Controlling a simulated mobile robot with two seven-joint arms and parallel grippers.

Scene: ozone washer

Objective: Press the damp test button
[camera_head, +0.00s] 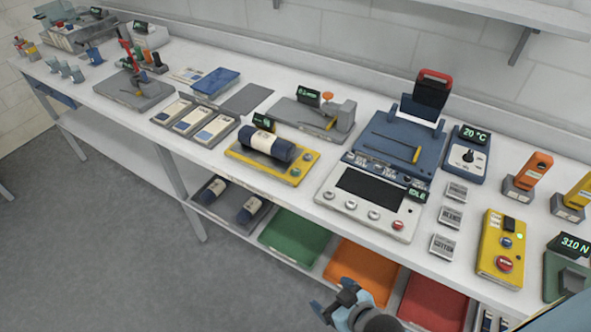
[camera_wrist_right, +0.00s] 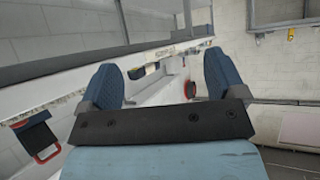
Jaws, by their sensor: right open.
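No button can be read as the damp test button. A yellow platform (camera_head: 239,156) holds a dark rolled cloth (camera_head: 266,145), with small buttons at its right end and a small display (camera_head: 263,122) behind. To its right, a white control panel (camera_head: 335,208) has a black screen, a row of round buttons and a small display reading IDLE (camera_head: 418,190). My right gripper (camera_head: 333,300) is low at the bottom centre of the head view, in front of the bench and apart from these devices. Its blue fingers stand open and empty in the wrist view (camera_wrist_right: 163,85). My left gripper is out of view.
A yellow box (camera_head: 490,255) with a red button and a blue button stands at the right. A blue device with a 20 °C display (camera_head: 475,134) is behind. Green (camera_head: 293,239), orange (camera_head: 362,270) and red (camera_head: 434,299) trays sit on the lower shelf. A wall shelf (camera_head: 460,12) hangs above.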

